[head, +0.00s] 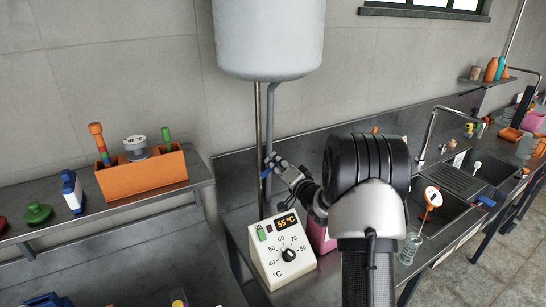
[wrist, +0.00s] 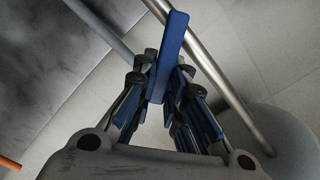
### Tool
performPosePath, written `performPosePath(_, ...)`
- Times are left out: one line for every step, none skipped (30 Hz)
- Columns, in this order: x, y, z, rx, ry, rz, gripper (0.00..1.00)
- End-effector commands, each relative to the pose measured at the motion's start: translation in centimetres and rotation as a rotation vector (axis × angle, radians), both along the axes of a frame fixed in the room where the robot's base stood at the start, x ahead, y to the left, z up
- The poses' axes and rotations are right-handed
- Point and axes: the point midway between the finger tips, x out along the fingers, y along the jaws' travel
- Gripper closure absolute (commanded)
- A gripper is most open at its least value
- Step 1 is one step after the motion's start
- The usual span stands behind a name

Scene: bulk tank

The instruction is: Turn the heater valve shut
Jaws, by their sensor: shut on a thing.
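The heater valve's blue lever (wrist: 173,45) runs between my fingertips in the wrist view, with its far end sticking out past them. In the head view only a small blue bit of the lever (head: 265,173) shows beside the pipes. My gripper (head: 272,163) is shut on the lever; its fingers also show in the wrist view (wrist: 160,72). The white heater tank (head: 268,38) hangs on the wall above, with two pipes (head: 258,120) coming down from it. The valve body is hidden, and I cannot tell how far the lever is turned.
A white control box (head: 282,262) reading 55 °C stands on the counter below my gripper. A pink object (head: 320,238) is partly behind my arm. An orange caddy (head: 145,175) sits on the left shelf. Sinks (head: 470,165) and a tap lie to the right.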

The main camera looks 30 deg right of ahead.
Motion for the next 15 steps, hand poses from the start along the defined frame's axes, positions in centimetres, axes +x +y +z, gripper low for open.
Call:
performPosePath(0.0,-0.1,-0.1,0.046,0.003,0.0,1.0)
performPosePath(0.0,-0.2,-0.2,0.075,0.005,0.0,1.0)
performPosePath(0.0,-0.3,-0.5,0.112,0.006,0.0,1.0)
performPosePath(0.0,-0.4,-0.6,0.141,0.007,0.0,1.0)
performPosePath(0.0,-0.5,-0.7,0.168,0.008,0.0,1.0)
performPosePath(0.0,-0.5,-0.9,0.205,0.009,0.0,1.0)
performPosePath(0.0,-0.6,-1.1,0.232,0.01,0.0,1.0)
performPosePath(0.0,-0.6,-1.2,0.258,0.01,0.0,1.0)
performPosePath(0.0,-0.7,-1.3,0.292,0.011,0.0,1.0)
performPosePath(0.0,-0.7,-1.5,0.317,0.013,0.0,1.0)
performPosePath(0.0,-0.8,-1.6,0.342,0.014,0.0,1.0)
performPosePath(0.0,-0.8,-1.8,0.372,0.015,0.0,1.0)
performPosePath(0.0,-0.8,-1.9,0.393,0.016,0.0,1.0)
performPosePath(0.0,-0.9,-2.0,0.415,0.016,0.0,1.0)
performPosePath(0.0,-0.9,-2.1,0.441,0.016,-0.001,1.0)
